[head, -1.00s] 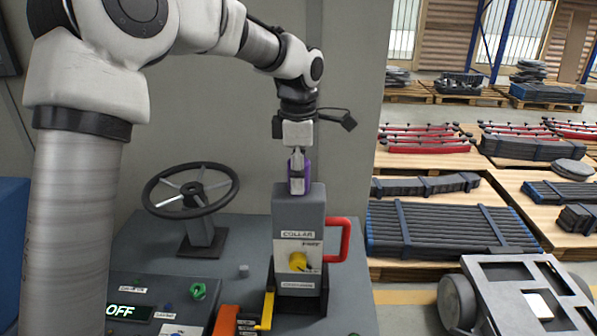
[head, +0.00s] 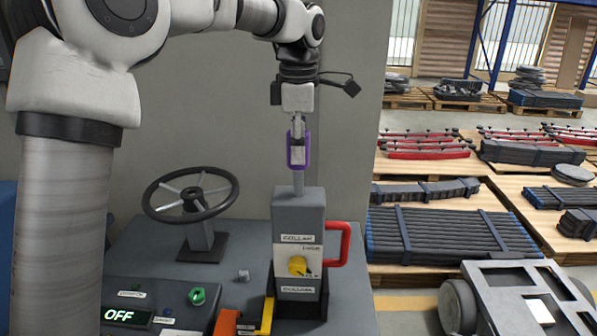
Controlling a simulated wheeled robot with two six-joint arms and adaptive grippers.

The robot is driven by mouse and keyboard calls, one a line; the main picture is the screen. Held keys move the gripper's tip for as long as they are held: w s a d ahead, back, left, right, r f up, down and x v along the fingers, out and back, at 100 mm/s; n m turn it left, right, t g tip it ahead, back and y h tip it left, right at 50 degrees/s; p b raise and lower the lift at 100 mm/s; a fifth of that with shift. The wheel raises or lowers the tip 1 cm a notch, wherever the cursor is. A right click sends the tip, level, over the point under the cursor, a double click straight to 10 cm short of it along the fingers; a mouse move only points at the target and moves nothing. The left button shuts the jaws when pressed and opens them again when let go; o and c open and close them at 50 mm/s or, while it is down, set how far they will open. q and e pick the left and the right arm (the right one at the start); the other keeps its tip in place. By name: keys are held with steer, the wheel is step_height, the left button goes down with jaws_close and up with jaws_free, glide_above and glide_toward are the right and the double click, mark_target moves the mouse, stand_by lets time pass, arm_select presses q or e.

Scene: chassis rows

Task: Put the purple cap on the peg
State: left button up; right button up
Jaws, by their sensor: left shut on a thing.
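The purple cap (head: 289,154) is between the fingers of my left gripper (head: 297,146), which is shut on it and points down. The fingers cover the cap's middle. A slim grey peg (head: 299,184) stands upright from the top of the grey block labelled COLLAR (head: 298,211). The cap is directly above the peg in the picture, well clear of the block's top. I cannot tell whether the cap's lower edge touches or surrounds the peg's upper end. My right gripper is not in view.
A panel reading OFF (head: 119,316), a green knob (head: 196,296) and an orange-yellow part (head: 227,321) are in front. Pallets lie at right.

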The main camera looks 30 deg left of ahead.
arm_select(q)
step_height(320, 180, up, 5)
steer(key=shift+r+p, duration=0.15)
steer(key=shift+p, duration=1.05)
step_height(320, 180, up, 4)
steer(key=p, duration=0.5)
steer(key=shift+r, duration=0.25)
steer(key=shift+s, duration=0.1)
